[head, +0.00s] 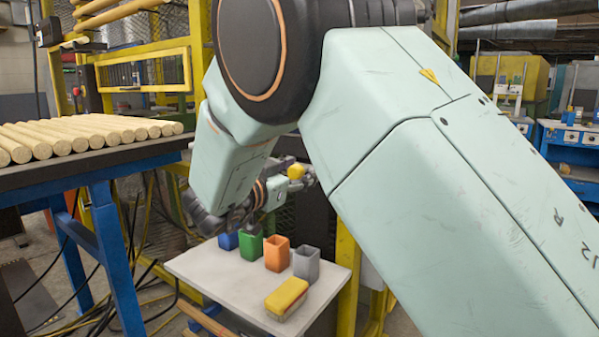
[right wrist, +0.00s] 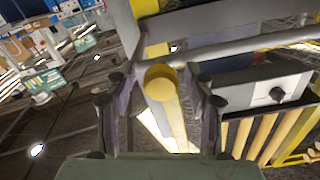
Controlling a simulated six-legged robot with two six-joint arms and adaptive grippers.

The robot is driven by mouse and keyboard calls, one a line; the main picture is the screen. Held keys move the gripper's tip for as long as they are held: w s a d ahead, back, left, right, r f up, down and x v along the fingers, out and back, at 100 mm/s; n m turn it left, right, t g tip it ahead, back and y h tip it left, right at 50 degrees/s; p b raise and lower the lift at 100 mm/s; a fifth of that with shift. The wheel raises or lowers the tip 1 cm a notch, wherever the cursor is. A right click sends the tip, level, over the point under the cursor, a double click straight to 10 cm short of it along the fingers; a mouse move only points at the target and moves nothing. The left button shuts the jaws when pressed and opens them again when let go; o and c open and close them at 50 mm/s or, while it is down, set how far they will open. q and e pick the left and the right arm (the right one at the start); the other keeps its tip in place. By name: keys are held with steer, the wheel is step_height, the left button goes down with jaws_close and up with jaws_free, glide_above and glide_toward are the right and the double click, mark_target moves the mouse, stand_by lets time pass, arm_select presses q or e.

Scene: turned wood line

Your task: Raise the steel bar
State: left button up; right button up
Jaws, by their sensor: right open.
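In the right wrist view a pale grey metal bar (right wrist: 255,46), which looks like the steel bar, slants across just beyond my fingertips. I cannot clearly pick it out in the head view. My right gripper (right wrist: 160,82) is open, its two dark fingers on either side of a yellow round-ended piece (right wrist: 162,84). I cannot tell whether they touch it. In the head view my right gripper (head: 300,178) is small and partly hidden by my arm, close to the yellow piece (head: 296,171). My left gripper is not in view.
A pale table (head: 220,285) below holds blue (head: 228,240), green (head: 250,246), orange (head: 277,254) and grey (head: 306,263) cups and a yellow-topped block (head: 287,298). A rack of wooden rods (head: 85,135) stands at left. Yellow frame posts (head: 346,280) stand close by.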

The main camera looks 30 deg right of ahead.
steer(key=shift+s+a+r, duration=0.1)
steer(key=shift+a, duration=0.05)
steer(key=c, duration=0.5)
jaws_close()
